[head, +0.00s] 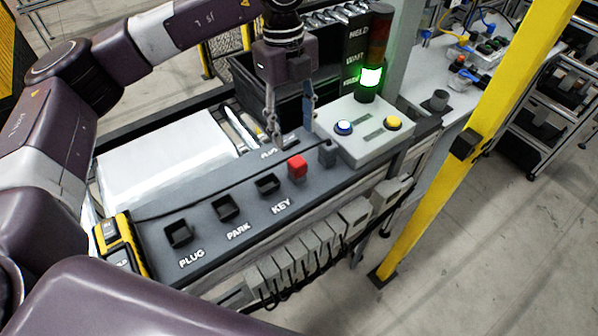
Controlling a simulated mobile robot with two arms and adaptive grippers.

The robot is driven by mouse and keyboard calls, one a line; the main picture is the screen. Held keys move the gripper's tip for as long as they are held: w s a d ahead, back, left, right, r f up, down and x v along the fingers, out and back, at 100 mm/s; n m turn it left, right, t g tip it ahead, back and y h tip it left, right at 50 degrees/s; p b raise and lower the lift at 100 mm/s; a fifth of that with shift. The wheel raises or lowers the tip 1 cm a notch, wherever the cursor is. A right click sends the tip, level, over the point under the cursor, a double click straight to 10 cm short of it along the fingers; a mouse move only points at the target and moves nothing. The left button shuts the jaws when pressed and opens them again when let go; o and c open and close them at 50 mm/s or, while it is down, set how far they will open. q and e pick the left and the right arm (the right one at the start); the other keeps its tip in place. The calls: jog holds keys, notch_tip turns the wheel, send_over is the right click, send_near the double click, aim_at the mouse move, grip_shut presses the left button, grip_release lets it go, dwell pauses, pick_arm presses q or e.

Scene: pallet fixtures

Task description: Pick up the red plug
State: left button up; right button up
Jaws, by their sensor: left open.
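The red plug (297,168) stands upright in the dark fixture panel (205,192), to the right of the socket labelled KEY (267,184). My left gripper (291,128) points down above the panel, behind and a little above the red plug. Its two fingers are spread apart with nothing between them. The fingers look apart from the plug. The sockets labelled PARK (226,208) and PLUG (179,234) lie further left and look empty. My right gripper does not show.
A grey plug-like piece (327,153) with a cable stands right of the red plug. A grey button box (365,131) with blue and yellow buttons is beside it, with a signal tower (372,75) lit green behind. A yellow post (465,140) rises at right. A yellow-black device (120,245) sits at left.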

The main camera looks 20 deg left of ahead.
aim_at(297, 160)
pick_arm(q)
jog(key=f+b, duration=0.1)
jog(key=f, duration=0.1)
jog(key=f+b, duration=0.1)
jog(key=shift+w+f+b, duration=0.25)
jog(key=shift+f+b, duration=0.05)
jog(key=shift+f, duration=0.25)
notch_tip(297, 160, down, 2)
jog(key=shift+s+d+p, duration=0.1)
jog(key=shift+s+p, duration=0.05)
jog(key=shift+p, duration=0.5)
jog(key=shift+f+p, duration=0.3)
jog(key=shift+p, duration=0.05)
jog(key=f, duration=0.1)
jog(key=f+p, duration=0.1)
jog(key=f, duration=0.1)
jog(key=f+p, duration=0.1)
jog(key=shift+d+f, duration=0.15)
jog(key=shift+d, duration=0.1)
jog(key=shift+f, duration=0.25)
grip_shut()
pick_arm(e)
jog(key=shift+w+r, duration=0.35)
